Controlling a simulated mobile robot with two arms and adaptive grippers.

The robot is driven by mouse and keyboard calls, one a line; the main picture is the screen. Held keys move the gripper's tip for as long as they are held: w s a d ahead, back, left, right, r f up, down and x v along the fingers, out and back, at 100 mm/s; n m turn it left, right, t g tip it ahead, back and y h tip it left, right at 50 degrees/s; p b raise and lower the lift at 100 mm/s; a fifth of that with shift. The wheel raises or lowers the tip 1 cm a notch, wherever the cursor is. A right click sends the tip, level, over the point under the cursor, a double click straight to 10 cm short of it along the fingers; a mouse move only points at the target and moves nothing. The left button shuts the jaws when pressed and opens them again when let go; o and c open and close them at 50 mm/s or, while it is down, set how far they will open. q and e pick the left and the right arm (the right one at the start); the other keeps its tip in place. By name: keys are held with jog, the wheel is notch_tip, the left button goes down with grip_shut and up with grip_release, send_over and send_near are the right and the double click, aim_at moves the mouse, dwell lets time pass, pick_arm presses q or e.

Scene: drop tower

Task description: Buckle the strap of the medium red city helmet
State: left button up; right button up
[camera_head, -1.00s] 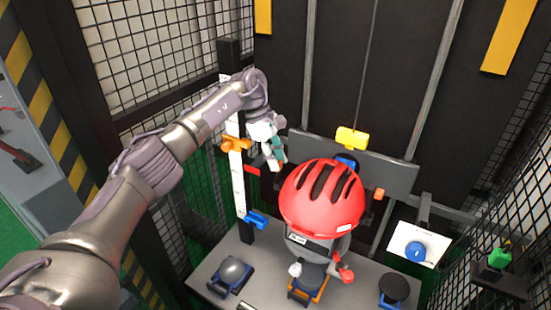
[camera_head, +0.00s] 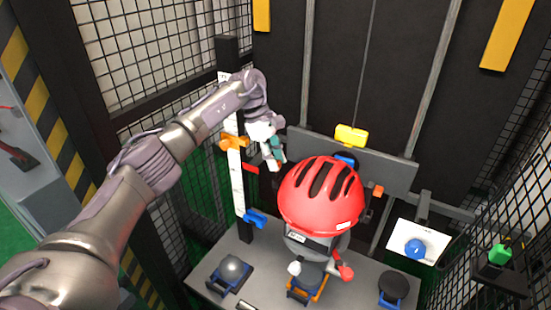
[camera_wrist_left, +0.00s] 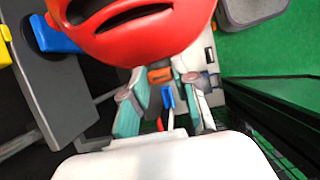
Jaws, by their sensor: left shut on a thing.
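The red helmet (camera_head: 322,190), with long dark vents, sits on a dark headform (camera_head: 315,243) in front of the grey backboard. My left gripper (camera_head: 277,163) is just left of the helmet and points down. In the left wrist view the helmet (camera_wrist_left: 130,25) is close above the fingertips (camera_wrist_left: 158,74). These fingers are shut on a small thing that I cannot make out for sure. An orange piece (camera_wrist_left: 160,75) shows between the tips, with a blue piece (camera_wrist_left: 167,97) nearer. The strap and buckle cannot be clearly told apart. My right gripper is not in view.
A white post with an orange clamp (camera_head: 234,143) and a blue clamp (camera_head: 256,219) stands close left of the gripper. A yellow block (camera_head: 351,135) is behind the helmet. The grey bench (camera_head: 262,262) below carries several anvils. Mesh walls close in both sides.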

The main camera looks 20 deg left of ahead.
pick_arm(q)
jog(key=shift+f, duration=0.3)
jog(key=shift+f+b, duration=0.95)
jog(key=shift+f, duration=0.1)
jog(key=shift+f+b, duration=0.25)
jog(key=shift+b, duration=0.05)
jog(key=o, duration=0.9)
jog(key=shift+c, duration=0.2)
jog(key=v, duration=1.2)
